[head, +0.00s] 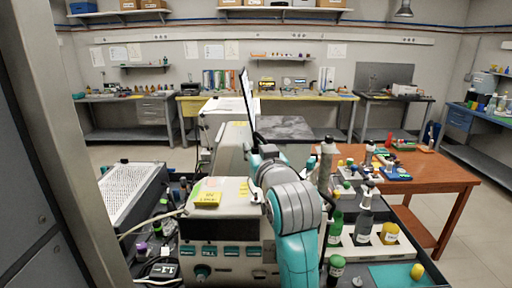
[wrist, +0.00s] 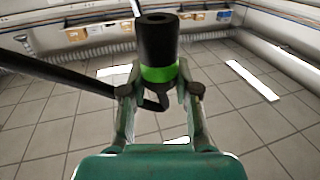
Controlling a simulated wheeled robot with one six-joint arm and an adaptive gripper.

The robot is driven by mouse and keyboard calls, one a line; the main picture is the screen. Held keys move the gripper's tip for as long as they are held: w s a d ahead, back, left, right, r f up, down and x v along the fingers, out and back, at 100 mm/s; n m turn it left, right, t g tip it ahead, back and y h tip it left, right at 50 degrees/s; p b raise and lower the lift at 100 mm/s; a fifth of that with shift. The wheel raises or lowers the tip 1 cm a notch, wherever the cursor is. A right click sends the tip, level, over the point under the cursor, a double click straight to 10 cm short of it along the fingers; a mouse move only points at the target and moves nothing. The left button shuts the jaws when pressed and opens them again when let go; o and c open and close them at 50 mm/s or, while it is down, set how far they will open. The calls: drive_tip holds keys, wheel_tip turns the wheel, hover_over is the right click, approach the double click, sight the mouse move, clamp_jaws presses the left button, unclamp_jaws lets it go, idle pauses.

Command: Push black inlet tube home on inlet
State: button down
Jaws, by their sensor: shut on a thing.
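In the wrist view, my gripper (wrist: 158,88) is shut on the black inlet tube's end piece (wrist: 157,40). This is a black cylinder with a bright green band, standing upright between the fingers with its open round end up. A thinner black hose (wrist: 62,73) runs off to the left. In the head view, my teal and grey arm stands in front of the bench equipment and hides the gripper and the held end. I cannot pick out the inlet for certain in either view.
A beige instrument (head: 230,225) with yellow notes stands left of my arm. A perforated metal box (head: 134,187) is further left. Bottles, including a green one (head: 335,228), stand close on the right. An orange table (head: 440,180) is behind them. Open floor lies beyond.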

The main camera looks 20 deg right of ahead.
hover_over(256, 192)
drive_tip(key=shift+f, duration=2.6)
drive_tip(key=shift+f, duration=1.8)
drive_tip(key=c, duration=0.8)
unclamp_jaws()
drive_tip(key=shift+s, duration=0.1)
drive_tip(key=s, duration=1.1)
drive_tip(key=shift+s+a, duration=0.3)
drive_tip(key=shift+s, duration=0.1)
drive_tip(key=shift+f, duration=0.1)
